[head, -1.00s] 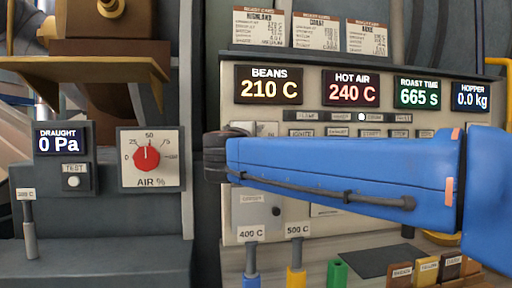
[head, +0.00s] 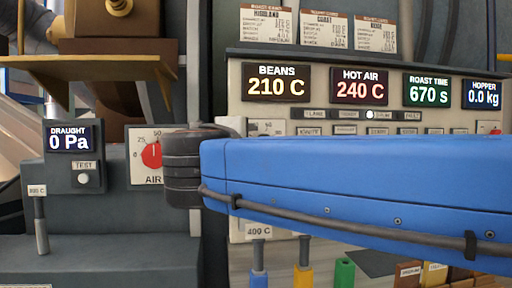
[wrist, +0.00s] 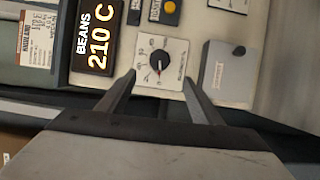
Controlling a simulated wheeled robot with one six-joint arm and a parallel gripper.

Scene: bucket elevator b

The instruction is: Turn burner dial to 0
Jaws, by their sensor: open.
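In the head view the top of the dial's plate (head: 265,125) peeks out above my blue arm, which hides the knob and the gripper.
The BEANS display (head: 277,84) reads 210 C, beside the HOT AIR display (head: 359,86) at 240 C. A red AIR dial (head: 151,156) is partly hidden by my arm. A grey covered box (wrist: 222,68) sits right of the burner dial in the wrist view.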

